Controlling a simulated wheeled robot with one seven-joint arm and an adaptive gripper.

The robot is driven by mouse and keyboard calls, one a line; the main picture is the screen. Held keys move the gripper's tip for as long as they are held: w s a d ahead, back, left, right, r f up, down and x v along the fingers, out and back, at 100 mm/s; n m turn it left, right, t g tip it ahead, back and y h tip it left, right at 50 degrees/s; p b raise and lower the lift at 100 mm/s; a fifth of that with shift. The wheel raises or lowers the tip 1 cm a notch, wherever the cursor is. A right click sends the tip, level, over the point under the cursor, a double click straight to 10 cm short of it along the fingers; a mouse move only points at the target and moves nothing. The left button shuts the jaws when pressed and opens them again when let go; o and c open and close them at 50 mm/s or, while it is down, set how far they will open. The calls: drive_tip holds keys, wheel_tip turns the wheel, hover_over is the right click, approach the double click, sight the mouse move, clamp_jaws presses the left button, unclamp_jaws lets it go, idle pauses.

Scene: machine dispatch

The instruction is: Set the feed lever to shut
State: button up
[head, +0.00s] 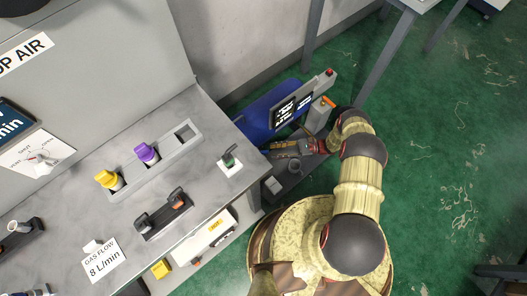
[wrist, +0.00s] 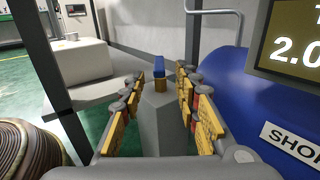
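My gripper (head: 284,148) is low beside the blue tank at the right end of the bench. In the wrist view its two yellow-padded fingers (wrist: 160,118) stand wide apart, with nothing held between them. Beyond the fingertips, between them in the picture, is a small upright blue piece on a brass-coloured base (wrist: 159,83). It tops a grey block and is apart from the pads. I cannot tell whether it is the feed lever. An orange handle (head: 328,101) tops a grey post by the tank. No legible label names the feed lever.
The blue tank (wrist: 230,98) with its display (wrist: 297,38) is close on the right in the wrist view. The bench (head: 113,220) carries purple (head: 147,153) and yellow (head: 107,179) capped items.

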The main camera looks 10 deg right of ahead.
sight(263, 152)
drive_tip(key=a+b, duration=0.1)
drive_tip(key=a, duration=0.5)
drive_tip(key=shift+a, duration=0.4)
drive_tip(key=shift+c, duration=0.8)
clamp_jaws()
